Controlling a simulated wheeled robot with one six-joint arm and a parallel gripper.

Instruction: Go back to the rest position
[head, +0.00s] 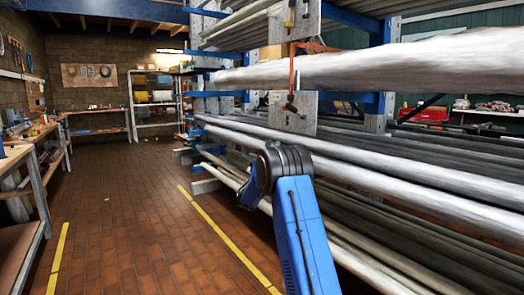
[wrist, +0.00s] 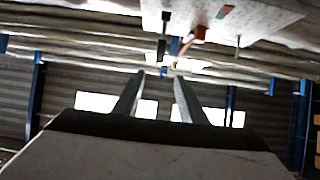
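My gripper (wrist: 159,77) shows in the wrist view with two grey fingers spread apart and nothing between them. It points up toward the roof and the long pipes. A pale flange plate (wrist: 225,18) with an orange-red part and small dark fittings hangs above the fingertips, apart from them. In the head view two grey plates, an upper one (head: 303,22) and a lower one (head: 292,121), carry clamps and an orange strap beside a thick silver mast (head: 390,64). My blue arm rises at the lower middle; my gripper is not visible there.
A blue rack with long pipes (head: 420,175) fills the right side, close to my arm. A workbench (head: 15,155) lines the left wall. The brick floor aisle (head: 125,205) between yellow lines is clear. White shelves (head: 155,105) stand at the back.

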